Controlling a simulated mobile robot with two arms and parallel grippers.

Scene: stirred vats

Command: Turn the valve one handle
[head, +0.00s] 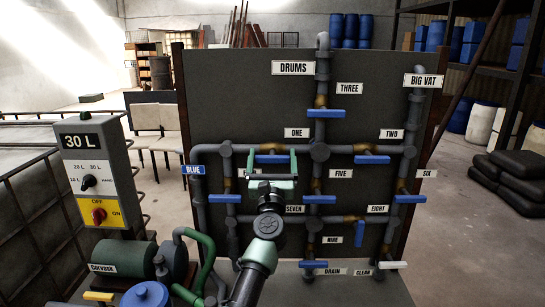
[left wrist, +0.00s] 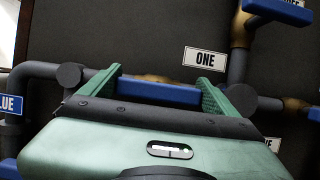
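The valve one handle (head: 272,159) is a blue bar lying level on the upper left pipe, below and left of the ONE label (head: 296,132). In the left wrist view the handle (left wrist: 158,92) shows between the two green fingers. My left gripper (head: 270,156) is open, with one finger near each end of the bar. I cannot tell whether the fingers touch it. The gripper's body hides part of the pipe behind it. My right gripper is not in view.
The dark panel (head: 240,80) carries other blue handles close by, including three (head: 325,114), two (head: 372,159) and six (head: 408,198). A white handle (head: 392,265) is low right. A grey switch box (head: 93,165) and green pump (head: 125,258) stand left.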

